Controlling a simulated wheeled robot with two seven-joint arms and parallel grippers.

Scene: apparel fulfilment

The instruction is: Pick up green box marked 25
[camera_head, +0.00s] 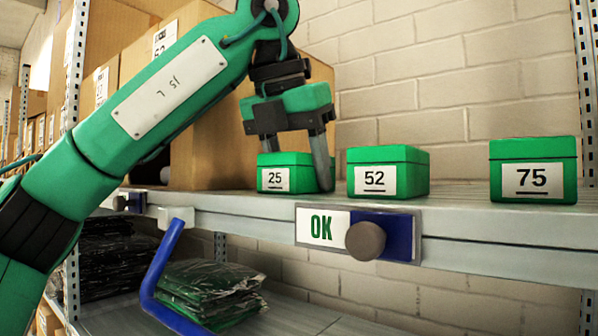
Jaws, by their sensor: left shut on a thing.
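The green box marked 25 (273,180) sits on the upper shelf, left of two like boxes. My left gripper (296,165) reaches down from above and is shut on this box. My right gripper is not in view.
A green box marked 52 (388,172) stands just right of the gripper, and one marked 75 (533,170) farther right. Cardboard boxes (215,150) stand behind left. The shelf edge (470,222) carries an OK sign (322,227) with a knob. Bagged green garments (210,290) lie below.

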